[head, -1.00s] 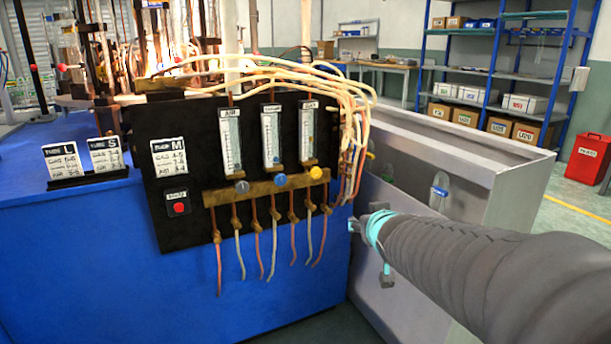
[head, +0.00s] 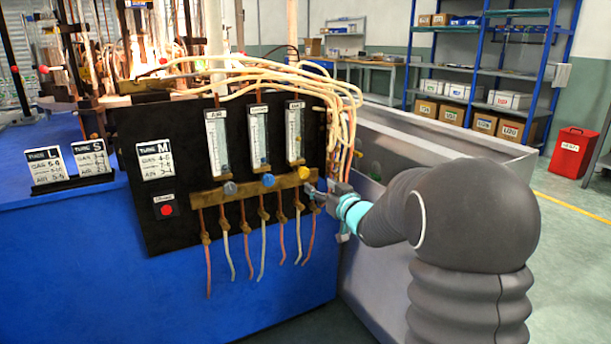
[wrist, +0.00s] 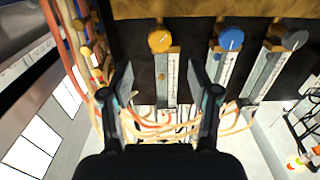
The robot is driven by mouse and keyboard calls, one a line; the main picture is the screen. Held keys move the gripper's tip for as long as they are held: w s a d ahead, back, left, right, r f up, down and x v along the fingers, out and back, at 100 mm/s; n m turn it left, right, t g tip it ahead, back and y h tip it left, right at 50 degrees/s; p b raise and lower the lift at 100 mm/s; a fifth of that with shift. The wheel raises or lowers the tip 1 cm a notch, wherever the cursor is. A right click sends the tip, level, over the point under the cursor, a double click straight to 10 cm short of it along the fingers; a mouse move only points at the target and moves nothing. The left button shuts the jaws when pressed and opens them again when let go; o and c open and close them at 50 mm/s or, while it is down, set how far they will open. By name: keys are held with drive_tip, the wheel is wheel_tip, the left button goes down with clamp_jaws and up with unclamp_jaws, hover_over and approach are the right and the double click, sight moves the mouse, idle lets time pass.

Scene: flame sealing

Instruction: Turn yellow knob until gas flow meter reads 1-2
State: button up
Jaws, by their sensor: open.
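The yellow knob (head: 304,173) is at the right end of the brass bar on the black panel, below the rightmost flow meter (head: 294,133). In the wrist view the yellow knob (wrist: 159,40) shows upper centre, with its meter (wrist: 167,80) below it. Its scale reading is too small to tell. My gripper (head: 315,190) is just below and right of the yellow knob in the head view. In the wrist view my gripper (wrist: 160,70) is open and empty. Its two fingers straddle the yellow knob's column from in front, apart from the knob.
A blue knob (head: 268,181) and a grey knob (head: 230,188) sit left along the brass bar (head: 246,186). Copper and pale tubes (head: 283,228) hang below. Cream hoses (head: 345,110) arch down at the panel's right. A metal trough (head: 440,140) stands right of the blue bench.

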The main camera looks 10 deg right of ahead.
sight(305, 174)
drive_tip(key=x, duration=0.9)
drive_tip(key=shift+p, duration=0.4)
drive_tip(key=c, duration=1.1)
drive_tip(key=shift+c, duration=0.2)
